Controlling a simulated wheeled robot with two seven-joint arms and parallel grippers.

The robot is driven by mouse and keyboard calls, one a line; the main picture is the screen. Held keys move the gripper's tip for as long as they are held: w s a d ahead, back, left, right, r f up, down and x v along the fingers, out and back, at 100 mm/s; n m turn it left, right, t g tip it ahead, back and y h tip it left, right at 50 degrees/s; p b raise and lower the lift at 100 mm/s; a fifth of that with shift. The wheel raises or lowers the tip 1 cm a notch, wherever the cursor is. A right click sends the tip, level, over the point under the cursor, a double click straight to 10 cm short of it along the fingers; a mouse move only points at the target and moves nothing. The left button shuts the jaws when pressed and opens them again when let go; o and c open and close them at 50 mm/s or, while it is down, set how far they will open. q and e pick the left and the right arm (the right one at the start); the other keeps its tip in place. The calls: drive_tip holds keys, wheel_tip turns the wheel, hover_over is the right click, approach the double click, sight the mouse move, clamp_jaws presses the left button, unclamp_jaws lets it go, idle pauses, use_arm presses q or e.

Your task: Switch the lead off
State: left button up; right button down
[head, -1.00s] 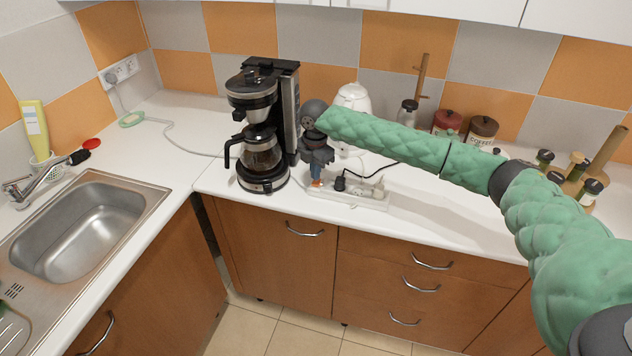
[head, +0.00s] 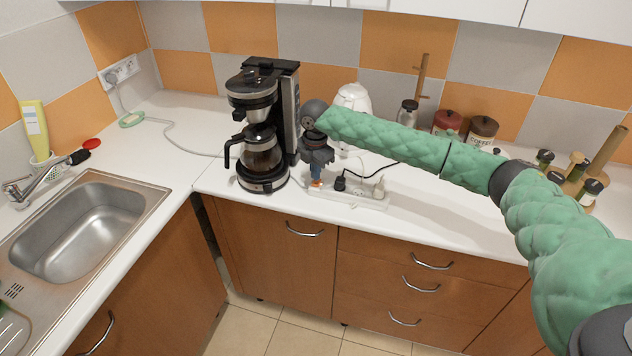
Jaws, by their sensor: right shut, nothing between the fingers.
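The lead is a white extension strip (head: 362,199) lying on the counter, with a black plug and a pale plug in it. Its pale cable (head: 181,144) runs left along the counter to the wall socket (head: 121,71). My right gripper (head: 316,183) points down at the strip's left end, with its fingers shut and empty. The fingertips are at or just above the strip; I cannot tell whether they touch. The gripper hides that end, and the switch is not clearly visible. My left gripper is not in view.
A black coffee maker (head: 262,165) stands close left of my right gripper. A white kettle (head: 354,98) is behind my arm. Red and dark jars (head: 483,131) and a spice rack are further right. The sink (head: 80,232) is at left. The counter front right of the strip is clear.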

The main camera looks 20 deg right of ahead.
sight(315, 183)
drive_tip(key=shift+f, duration=1.15)
idle(1.4)
drive_tip(key=shift+r+p, duration=2.9)
drive_tip(key=shift+r, duration=0.6)
drive_tip(key=shift+a+f, duration=0.1)
